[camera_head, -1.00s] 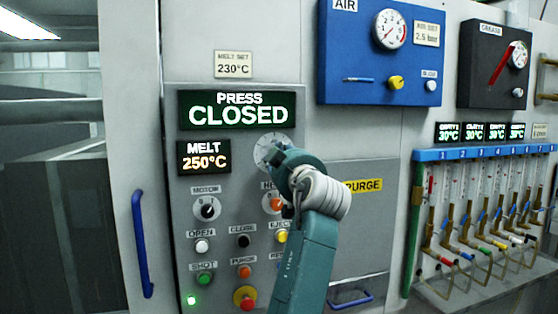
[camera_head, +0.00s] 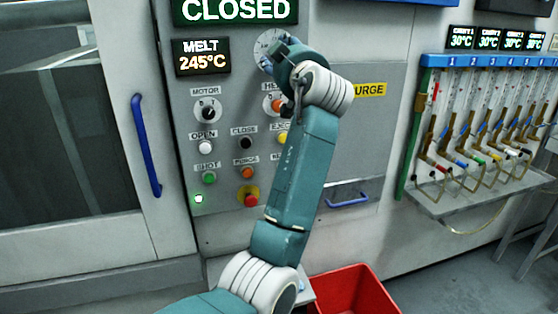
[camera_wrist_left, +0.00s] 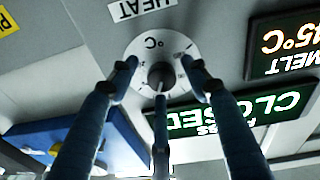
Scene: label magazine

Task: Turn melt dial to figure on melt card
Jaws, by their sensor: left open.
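The melt dial (camera_head: 266,43) is a pale round plate on the press panel, mostly hidden behind my left wrist in the head view. In the left wrist view, the dial plate (camera_wrist_left: 143,48) has a dark central knob (camera_wrist_left: 160,75). My left gripper (camera_wrist_left: 162,80) is open, with its fingers spread around the knob; whether they touch it I cannot tell. The melt display (camera_head: 203,57) reads 245°C. It shows partly, upside down, in the left wrist view (camera_wrist_left: 288,42). The melt card is outside the current views. My right gripper is not in view.
Below the dial are the motor knob (camera_head: 208,112) and several push buttons, including a red one (camera_head: 249,197). A blue door handle (camera_head: 146,145) stands to the left. A red bin (camera_head: 352,290) is on the floor. A flowmeter rack (camera_head: 480,60) is at right.

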